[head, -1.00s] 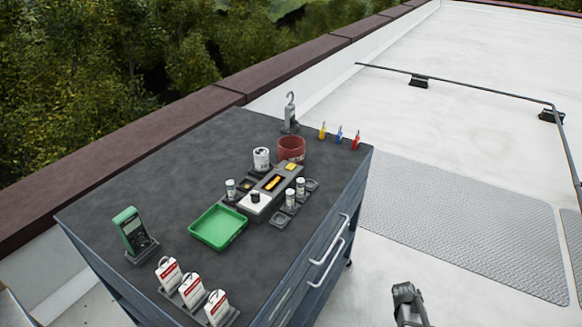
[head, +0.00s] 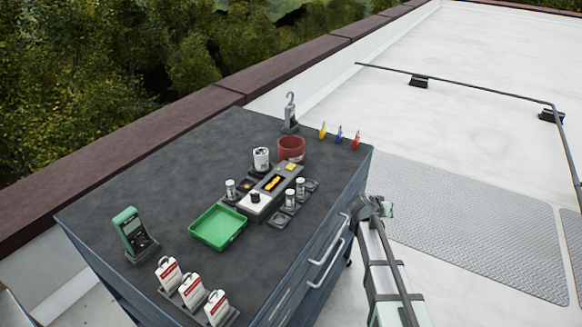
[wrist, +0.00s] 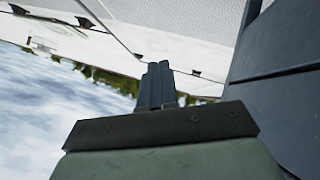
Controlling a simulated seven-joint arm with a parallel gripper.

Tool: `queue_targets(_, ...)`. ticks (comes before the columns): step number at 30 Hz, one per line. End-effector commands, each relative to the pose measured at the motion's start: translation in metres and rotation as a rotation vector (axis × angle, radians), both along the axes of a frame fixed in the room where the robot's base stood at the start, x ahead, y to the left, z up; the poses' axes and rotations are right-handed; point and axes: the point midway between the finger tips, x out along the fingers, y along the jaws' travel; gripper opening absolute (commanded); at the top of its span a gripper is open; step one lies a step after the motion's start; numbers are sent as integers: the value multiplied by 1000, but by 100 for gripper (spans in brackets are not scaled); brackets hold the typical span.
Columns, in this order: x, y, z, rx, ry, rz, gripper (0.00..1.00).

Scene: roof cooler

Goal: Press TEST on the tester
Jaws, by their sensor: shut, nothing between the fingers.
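A grey box-shaped device (head: 268,187) lies in the middle of the dark cart top in the head view. It has a white panel with a black knob, a dark window with orange marks and a yellow square on its far end. A green handheld meter (head: 132,232) stands in a holder at the left of the cart. I cannot read a TEST label on either. My gripper (wrist: 155,72) is shut and empty in the wrist view, with the cart's side to its right. In the head view my arm rises beside the cart's right edge, away from both devices.
Around the grey device are a green tray (head: 218,228), small bottles, a white can (head: 261,159) and a red cup (head: 291,149). Red-and-white tags (head: 192,294) stand at the front. Drawer handles (head: 328,262) stick out on the cart's right side. A hook stand (head: 290,113) is at the back.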

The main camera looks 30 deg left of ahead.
Motion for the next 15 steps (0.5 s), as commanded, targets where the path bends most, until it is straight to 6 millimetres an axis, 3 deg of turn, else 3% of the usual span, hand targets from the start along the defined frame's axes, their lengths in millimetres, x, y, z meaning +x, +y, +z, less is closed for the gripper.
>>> queue_targets(3, 13, 34, 37, 14, -68, 27, 0)
queue_targets(8, 21, 76, 82, 24, -128, 53, 0)
queue_targets(15, 12, 149, 137, 5, -118, 79, 0)
